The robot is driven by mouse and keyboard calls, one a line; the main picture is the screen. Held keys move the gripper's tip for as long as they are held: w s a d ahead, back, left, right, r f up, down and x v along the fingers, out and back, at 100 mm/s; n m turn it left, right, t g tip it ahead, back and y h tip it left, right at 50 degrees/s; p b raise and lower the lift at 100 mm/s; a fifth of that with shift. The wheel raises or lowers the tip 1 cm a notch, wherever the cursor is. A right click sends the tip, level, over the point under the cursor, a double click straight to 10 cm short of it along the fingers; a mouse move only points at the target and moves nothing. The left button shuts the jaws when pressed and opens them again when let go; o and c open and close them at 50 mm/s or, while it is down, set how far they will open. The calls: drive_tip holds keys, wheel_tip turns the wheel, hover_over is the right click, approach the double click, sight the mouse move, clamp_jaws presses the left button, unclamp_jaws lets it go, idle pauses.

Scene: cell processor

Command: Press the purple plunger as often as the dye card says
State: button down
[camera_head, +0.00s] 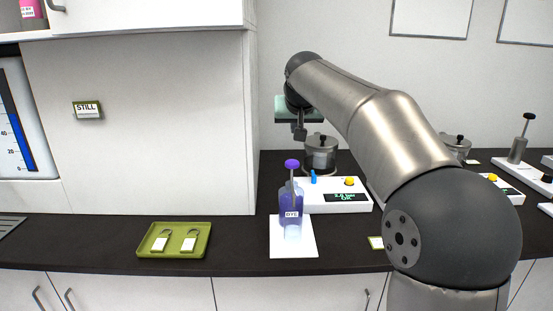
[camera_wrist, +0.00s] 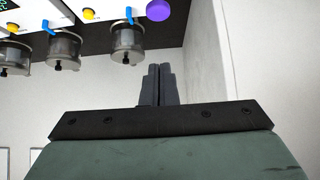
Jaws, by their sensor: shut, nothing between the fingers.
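The purple plunger (camera_head: 291,164) tops a clear bottle (camera_head: 286,200) of purple liquid labelled DYE, on a white sheet (camera_head: 307,247) on the counter. The plunger's round top also shows in the wrist view (camera_wrist: 159,10), at the upper edge. My gripper (camera_head: 300,136) is above the plunger and apart from it, with its fingers pointing down. In the wrist view its fingers (camera_wrist: 159,68) are shut with nothing between them. A dye card with a readable count is not seen. A small green-edged card (camera_head: 376,243) is partly behind my arm, and its text is unreadable.
A white console (camera_head: 335,208) with a blue lever and yellow button stands just behind the bottle, near a metal pot (camera_head: 320,153). A green tray (camera_head: 201,246) with two padlock-like tags lies left. A tall white cabinet (camera_head: 150,160) borders the left side.

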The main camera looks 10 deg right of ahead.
idle(0.3)
drive_tip(key=p, duration=0.2)
hover_over(293, 165)
wheel_tip(293, 165, down, 7)
drive_tip(key=shift+r, duration=0.15)
wheel_tip(293, 165, down, 3)
drive_tip(key=shift+w+r, duration=0.1)
drive_tip(key=shift+r, duration=0.1)
drive_tip(key=shift+f, duration=0.85)
wheel_tip(293, 165, down, 3)
drive_tip(key=b, duration=0.3)
drive_tip(key=shift+f, duration=0.2)
drive_tip(key=shift+r, duration=0.1)
